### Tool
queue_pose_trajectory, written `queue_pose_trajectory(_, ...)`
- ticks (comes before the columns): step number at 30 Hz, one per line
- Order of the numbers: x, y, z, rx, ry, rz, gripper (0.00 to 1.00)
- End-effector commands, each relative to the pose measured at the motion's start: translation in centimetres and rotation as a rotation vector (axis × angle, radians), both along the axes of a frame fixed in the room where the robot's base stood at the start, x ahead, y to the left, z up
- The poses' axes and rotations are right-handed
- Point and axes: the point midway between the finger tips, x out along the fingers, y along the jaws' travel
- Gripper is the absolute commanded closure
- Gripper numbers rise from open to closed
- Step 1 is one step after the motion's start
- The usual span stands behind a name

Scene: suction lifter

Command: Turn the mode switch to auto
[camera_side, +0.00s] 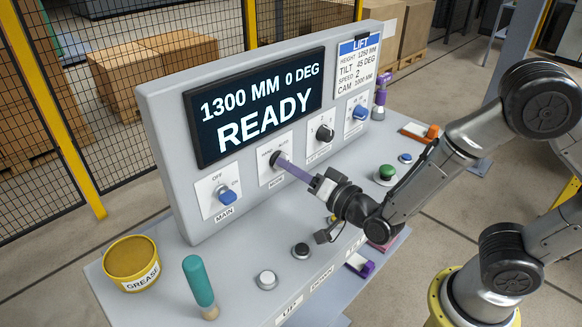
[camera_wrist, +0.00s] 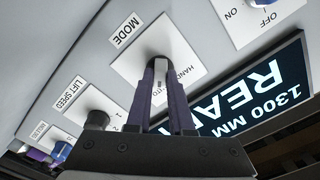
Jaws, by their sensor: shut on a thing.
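The mode switch (camera_side: 274,157) is a dark knob on a white plate labelled MODE, below the display on the upright panel. The plate's HAND label shows, and the AUTO label is partly covered. In the wrist view the knob (camera_wrist: 161,65) is between my fingers and mostly hidden by them, so I cannot tell which way it points. My gripper (camera_side: 280,160) has purple fingers reaching straight to the panel. It is shut on the knob, with one finger on each side in the wrist view (camera_wrist: 161,70).
The main switch (camera_side: 227,196) is left of the mode switch, and the black lift speed knob (camera_side: 324,133) is right. The display (camera_side: 255,105) reads READY. A grease tub (camera_side: 131,262), a teal-handled tool (camera_side: 199,282) and push buttons (camera_side: 386,173) stand on the desk.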

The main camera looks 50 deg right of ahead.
Motion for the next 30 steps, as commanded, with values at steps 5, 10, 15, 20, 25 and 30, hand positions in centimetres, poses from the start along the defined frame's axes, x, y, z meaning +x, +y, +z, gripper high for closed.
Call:
queue_pose_trajectory(5,0.0,0.0,0.0,0.002,0.001,-0.001,0.75)
queue_pose_trajectory(10,0.0,0.0,0.0,0.001,0.001,-0.001,0.50)
queue_pose_trajectory(15,0.0,0.0,0.0,0.000,0.000,0.000,0.50)
queue_pose_trajectory(20,-0.4,0.0,0.0,0.000,0.001,0.001,0.50)
queue_pose_trajectory(25,-2.5,0.1,0.0,0.000,0.000,0.004,0.50)
queue_pose_trajectory(30,-6.1,0.2,0.0,0.001,0.001,0.008,0.50)
